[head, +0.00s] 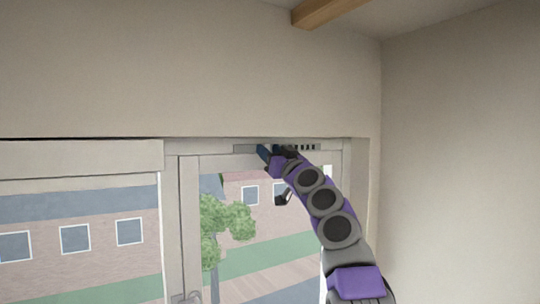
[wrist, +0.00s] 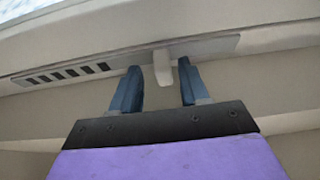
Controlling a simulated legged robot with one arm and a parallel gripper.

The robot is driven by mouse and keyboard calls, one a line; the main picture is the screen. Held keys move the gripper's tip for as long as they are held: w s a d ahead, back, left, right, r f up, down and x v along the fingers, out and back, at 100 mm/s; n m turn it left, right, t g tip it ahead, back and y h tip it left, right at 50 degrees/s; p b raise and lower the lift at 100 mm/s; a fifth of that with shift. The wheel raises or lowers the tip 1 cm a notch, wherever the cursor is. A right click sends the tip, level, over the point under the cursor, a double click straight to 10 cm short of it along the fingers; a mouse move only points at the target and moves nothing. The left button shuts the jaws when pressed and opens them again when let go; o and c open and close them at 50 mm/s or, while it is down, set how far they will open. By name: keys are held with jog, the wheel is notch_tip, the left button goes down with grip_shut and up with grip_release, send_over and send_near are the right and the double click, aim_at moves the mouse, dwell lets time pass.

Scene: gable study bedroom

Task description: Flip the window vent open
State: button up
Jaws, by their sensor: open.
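The window vent (head: 243,148) is a narrow grey strip along the top of the window frame, with a row of dark slots toward its right end in the head view. In the wrist view the vent (wrist: 212,47) runs across the top, with the slots at the left. A small pale tab (wrist: 163,72) sticks out from the middle of the strip. My gripper (wrist: 159,66) is open, its two blue fingers on either side of the tab with visible gaps. In the head view my gripper (head: 269,154) is up at the vent and covers its middle.
The window (head: 190,225) has a pale frame, with a tree and brick houses outside. A window handle (head: 187,297) shows at the bottom. A wooden beam (head: 328,10) crosses the ceiling above. A plain wall (head: 460,160) stands at the right.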

jog(key=b+v, duration=1.7)
jog(key=b, duration=0.1)
jog(key=shift+f, duration=0.15)
jog(key=shift+w, duration=0.1)
